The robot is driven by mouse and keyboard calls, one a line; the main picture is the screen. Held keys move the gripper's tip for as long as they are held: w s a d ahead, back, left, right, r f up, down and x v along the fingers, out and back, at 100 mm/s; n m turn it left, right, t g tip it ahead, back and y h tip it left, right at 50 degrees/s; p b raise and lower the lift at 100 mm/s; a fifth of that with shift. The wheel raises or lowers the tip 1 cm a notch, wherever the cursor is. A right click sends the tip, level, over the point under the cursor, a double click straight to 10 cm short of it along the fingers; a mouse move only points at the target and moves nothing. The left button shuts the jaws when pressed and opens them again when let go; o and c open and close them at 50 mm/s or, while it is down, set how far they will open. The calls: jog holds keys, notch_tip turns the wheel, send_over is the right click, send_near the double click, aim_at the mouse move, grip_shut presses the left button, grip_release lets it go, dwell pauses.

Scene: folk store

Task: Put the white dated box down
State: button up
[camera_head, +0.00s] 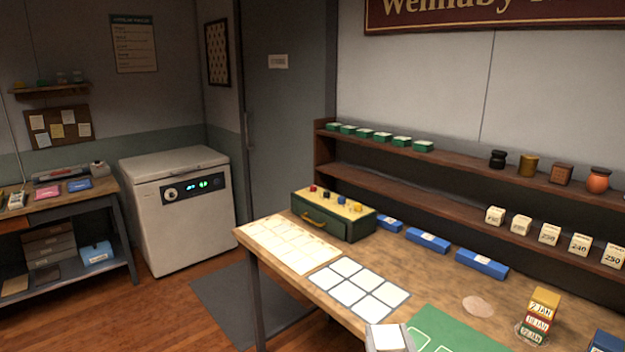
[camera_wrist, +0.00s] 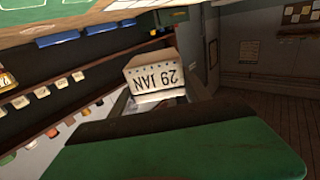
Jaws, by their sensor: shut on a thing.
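The white dated box (camera_wrist: 153,72) shows in the wrist view, with "29 JAN" upside down on its face. My gripper (camera_wrist: 157,98) is shut on it; the fingers are largely hidden. In the head view a pale square top in a grey frame (camera_head: 388,338) is at the bottom edge, over the near side of the worktable (camera_head: 400,245); I cannot tell clearly which part is box. A white card with empty cells (camera_head: 360,287) lies left of it, and a green mat with pale outlines (camera_head: 445,335) lies right of it.
A stack of dated blocks (camera_head: 538,316) stands on the right. A green drawer box (camera_head: 333,215) and blue boxes (camera_head: 428,240) line the back. A cream gridded sheet (camera_head: 290,243) lies left. Shelves (camera_head: 450,202) hold numbered blocks. A round disc (camera_head: 478,306) lies beyond the mat.

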jog(key=shift+w, duration=0.1)
dwell(0.3)
jog(key=shift+d+f, duration=0.1)
jog(key=shift+d, duration=0.15)
jog(key=s+d+f+m+g+h+b, duration=0.1)
jog(key=s+d+f+m+h+b, duration=0.2)
jog(key=d, duration=0.6)
jog(key=s+d+m+g+h+b, duration=0.15)
jog(key=d+h, duration=0.25)
jog(key=d, duration=0.5)
jog(key=s+d+f+m+g+h+b, duration=0.1)
jog(key=s+d+f+m+h+b, duration=0.2)
jog(key=d, duration=0.6)
jog(key=s+d+r+m+g+h+b, duration=0.1)
jog(key=s+d+r+m+g+h, duration=0.2)
jog(key=d, duration=0.5)
jog(key=s+d+r+m+g+h+b, duration=0.1)
jog(key=s+d+r+g+h, duration=0.15)
jog(key=d+r, duration=0.4)
jog(key=w+d+r+n+t+y, duration=0.1)
jog(key=w+d+r+t+y, duration=0.1)
jog(key=r, duration=0.4)
jog(key=shift+w+d+r+n+t, duration=0.3)
jog(key=shift+w+d+n+t, duration=0.1)
jog(key=shift+w+d, duration=0.3)
